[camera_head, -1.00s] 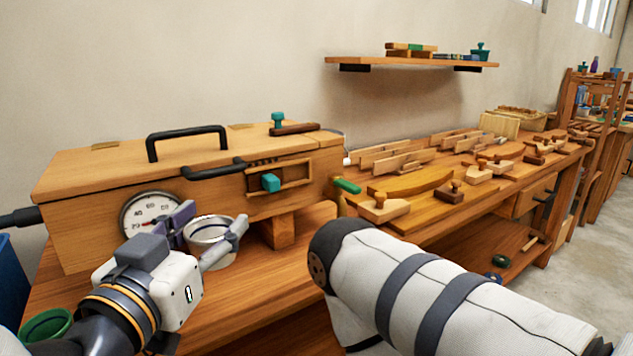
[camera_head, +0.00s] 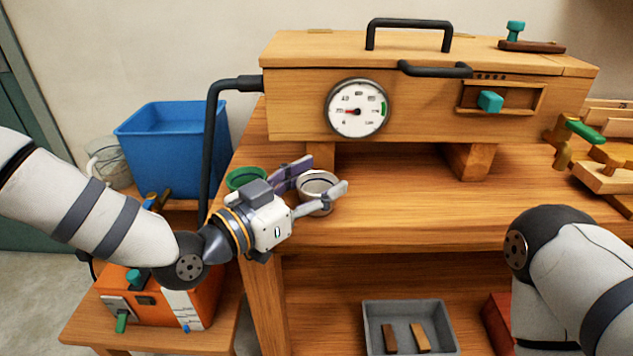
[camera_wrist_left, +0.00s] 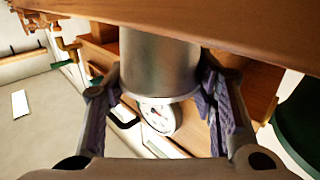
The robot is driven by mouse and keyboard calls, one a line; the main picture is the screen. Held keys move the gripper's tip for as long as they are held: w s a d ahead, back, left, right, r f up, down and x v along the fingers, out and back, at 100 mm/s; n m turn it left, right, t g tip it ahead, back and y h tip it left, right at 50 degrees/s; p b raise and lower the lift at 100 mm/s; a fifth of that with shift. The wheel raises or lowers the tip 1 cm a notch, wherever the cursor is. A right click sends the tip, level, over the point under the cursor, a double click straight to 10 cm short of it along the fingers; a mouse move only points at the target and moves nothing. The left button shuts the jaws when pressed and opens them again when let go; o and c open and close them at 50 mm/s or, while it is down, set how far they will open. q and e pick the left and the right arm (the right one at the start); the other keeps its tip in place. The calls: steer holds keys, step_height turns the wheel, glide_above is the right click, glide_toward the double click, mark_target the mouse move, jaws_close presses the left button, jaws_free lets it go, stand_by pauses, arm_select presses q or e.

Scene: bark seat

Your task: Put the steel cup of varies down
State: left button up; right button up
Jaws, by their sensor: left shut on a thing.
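The steel cup (camera_head: 316,203) is a small round silver cup, over the left front part of the wooden bench top (camera_head: 420,215). My left gripper (camera_head: 317,184) is shut on it, one finger on each side. In the left wrist view the cup (camera_wrist_left: 160,65) fills the space between the fingers (camera_wrist_left: 160,110). Whether its base touches the bench I cannot tell. Of my right arm only links show at the lower right of the head view; its gripper is not seen.
A green cup (camera_head: 245,177) stands close behind my left gripper. A wooden box with a gauge (camera_head: 357,107) stands on legs at the back. A blue bin (camera_head: 170,150) is at left. A grey tray (camera_head: 410,325) lies below. Bench right of the cup is clear.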

arm_select(q)
steer(key=o, duration=1)
steer(key=shift+f, duration=0.15)
steer(key=shift+c, duration=0.2)
